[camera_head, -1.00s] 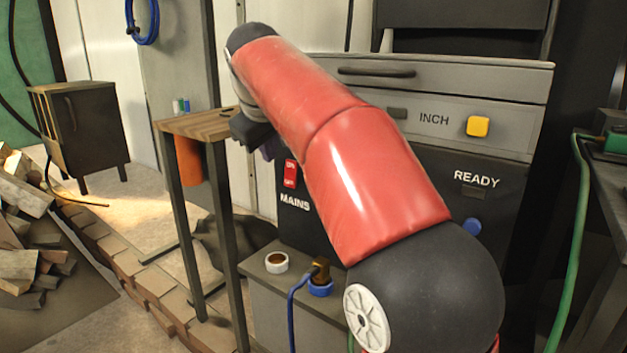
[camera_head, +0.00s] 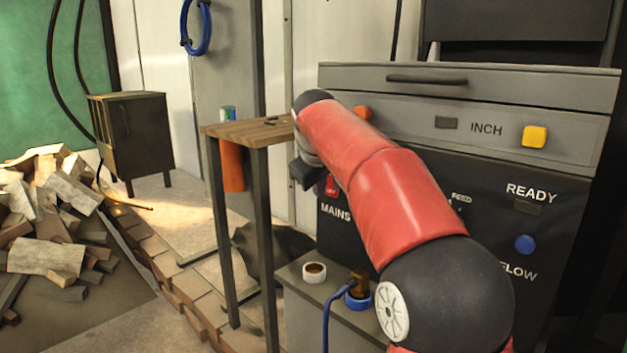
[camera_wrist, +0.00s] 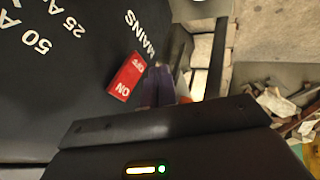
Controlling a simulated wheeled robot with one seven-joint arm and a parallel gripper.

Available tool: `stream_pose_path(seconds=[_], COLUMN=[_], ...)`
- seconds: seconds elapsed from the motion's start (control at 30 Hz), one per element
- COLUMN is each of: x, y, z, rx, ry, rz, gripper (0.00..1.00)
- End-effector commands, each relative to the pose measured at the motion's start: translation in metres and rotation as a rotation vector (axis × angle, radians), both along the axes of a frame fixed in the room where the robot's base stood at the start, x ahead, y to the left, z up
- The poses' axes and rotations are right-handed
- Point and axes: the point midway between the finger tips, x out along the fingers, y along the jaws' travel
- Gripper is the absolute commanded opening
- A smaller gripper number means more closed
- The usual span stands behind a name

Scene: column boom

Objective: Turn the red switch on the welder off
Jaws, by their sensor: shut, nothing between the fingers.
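The red switch (camera_head: 332,186) is on the dark front of the welder (camera_head: 345,235), above the MAINS label, and my arm partly hides it in the head view. In the wrist view the red switch (camera_wrist: 127,76) shows whole, with ON at its lower left end and OFF at the end nearer the MAINS lettering. My gripper (camera_wrist: 158,76) is shut and empty, its fingertips close beside the switch on the OFF side. I cannot tell whether they touch it. In the head view my gripper (camera_head: 303,177) is mostly hidden behind the wrist.
A small wooden-topped table (camera_head: 245,131) stands just left of the welder. A grey ledge (camera_head: 300,283) below holds a white ring (camera_head: 314,272) and a blue-collared brass fitting (camera_head: 358,290) with a blue hose. A yellow INCH button (camera_head: 534,136) and blue button (camera_head: 524,244) are on the right.

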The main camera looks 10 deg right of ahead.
Motion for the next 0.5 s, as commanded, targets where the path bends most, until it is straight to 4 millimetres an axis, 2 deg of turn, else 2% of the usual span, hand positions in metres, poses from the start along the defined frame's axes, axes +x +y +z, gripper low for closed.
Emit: stream_pose_path(seconds=[0.2, 0.5], x=[0.012, 0.013], y=[-0.018, -0.02], z=[-0.003, -0.003], rx=[0.001, 0.001], ry=[0.0, 0.0], rz=[-0.002, 0.0], gripper=[0.0, 0.0])
